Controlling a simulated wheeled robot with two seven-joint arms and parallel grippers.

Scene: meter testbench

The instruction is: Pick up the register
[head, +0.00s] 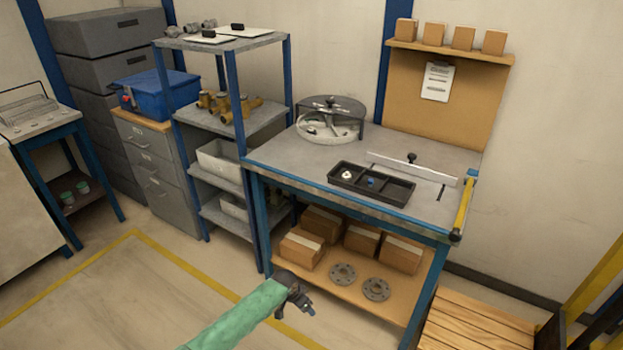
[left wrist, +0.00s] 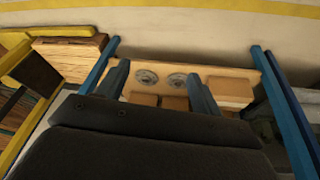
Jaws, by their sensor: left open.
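A black divided tray (head: 404,193) lies on the grey workbench. A small round white part (head: 347,174) sits in its left compartment and a small blue part (head: 371,182) in the middle. Which of them is the register, I cannot tell for sure. My left gripper (head: 297,298) is low in front of the bench, well below and apart from the tray. In the left wrist view its two dark fingers (left wrist: 160,85) are spread with nothing between them. The tray is not visible there. My right gripper is not in view.
The workbench (head: 290,153) holds a round fixture (head: 331,120) at the back left and a straight bar (head: 412,168) behind the tray. The lower shelf (head: 333,290) carries boxes and two flanges. A wooden pallet (head: 475,325) stands right of the bench.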

